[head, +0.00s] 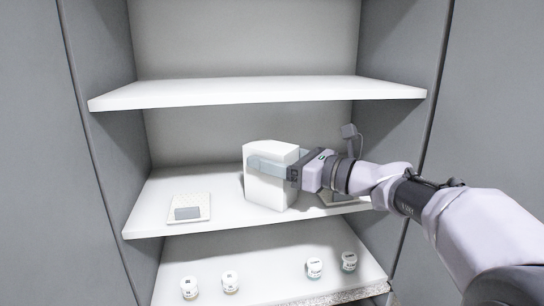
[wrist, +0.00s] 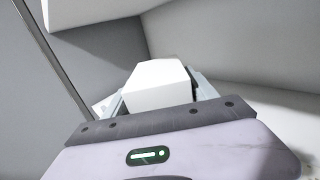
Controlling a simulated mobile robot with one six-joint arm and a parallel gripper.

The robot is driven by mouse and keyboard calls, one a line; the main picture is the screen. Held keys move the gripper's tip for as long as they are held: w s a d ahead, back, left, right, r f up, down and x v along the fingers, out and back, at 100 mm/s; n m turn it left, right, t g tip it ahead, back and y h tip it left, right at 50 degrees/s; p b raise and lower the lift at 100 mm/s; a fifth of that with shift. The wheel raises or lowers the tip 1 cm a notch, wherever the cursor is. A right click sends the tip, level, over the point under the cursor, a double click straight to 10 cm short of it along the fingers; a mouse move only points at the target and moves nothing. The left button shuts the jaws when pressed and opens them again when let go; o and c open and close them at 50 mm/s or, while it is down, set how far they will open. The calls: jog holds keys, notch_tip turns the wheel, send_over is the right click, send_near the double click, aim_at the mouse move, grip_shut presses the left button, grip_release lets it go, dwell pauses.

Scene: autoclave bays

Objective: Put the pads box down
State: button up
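The pads box (head: 270,186) is a plain white box at the middle shelf (head: 150,213) in the head view. My gripper (head: 272,166) reaches in from the right and is shut on it, with a finger along its near face. In the wrist view the white box (wrist: 158,84) sits between the two fingers. The box looks upright and its bottom is close to the shelf surface; I cannot tell whether it touches.
A light mat with a grey block (head: 187,213) lies at the left of the middle shelf. Another flat item (head: 338,199) is partly hidden behind my arm. The upper shelf (head: 258,92) is empty. Several small white jars (head: 230,281) stand on the lower shelf.

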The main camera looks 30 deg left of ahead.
jog(key=shift+o, duration=0.9)
